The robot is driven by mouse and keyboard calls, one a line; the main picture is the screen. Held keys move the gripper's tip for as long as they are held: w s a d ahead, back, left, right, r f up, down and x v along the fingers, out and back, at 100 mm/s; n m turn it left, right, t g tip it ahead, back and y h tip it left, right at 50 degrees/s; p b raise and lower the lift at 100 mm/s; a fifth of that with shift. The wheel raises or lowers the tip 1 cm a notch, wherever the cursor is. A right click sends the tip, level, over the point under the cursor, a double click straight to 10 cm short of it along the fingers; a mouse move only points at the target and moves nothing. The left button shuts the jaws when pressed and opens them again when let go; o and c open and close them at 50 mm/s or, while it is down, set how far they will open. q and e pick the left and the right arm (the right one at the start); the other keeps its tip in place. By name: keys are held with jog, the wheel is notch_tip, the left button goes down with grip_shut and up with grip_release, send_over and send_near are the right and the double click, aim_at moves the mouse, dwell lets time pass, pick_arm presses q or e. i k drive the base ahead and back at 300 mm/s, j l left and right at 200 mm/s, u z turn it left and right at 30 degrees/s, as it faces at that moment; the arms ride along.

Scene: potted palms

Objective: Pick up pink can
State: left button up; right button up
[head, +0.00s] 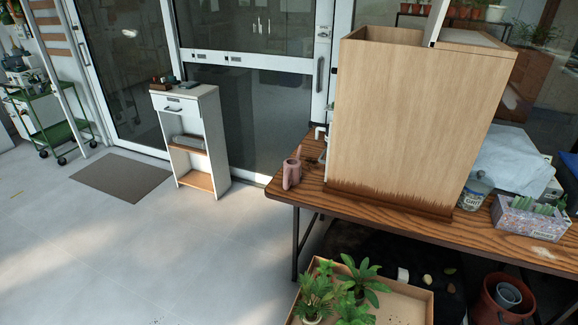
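A pink can (291,172), shaped like a small watering can, stands upright near the left end of the brown wooden table (430,226). It is left of a large light-wood box (410,120) and apart from it. Neither of my grippers shows in the head view.
A white narrow cabinet (209,140) stands by the glass doors. A tray of potted palms (398,300) sits low in front of the table. A glass jar (472,195) and a plant box (528,217) are on the table's right.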

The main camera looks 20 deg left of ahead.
aim_at(291, 167)
jog(key=j+z, duration=0.3)
jog(key=j, duration=0.6)
jog(key=j+z, duration=0.35)
jog(key=j, duration=0.55)
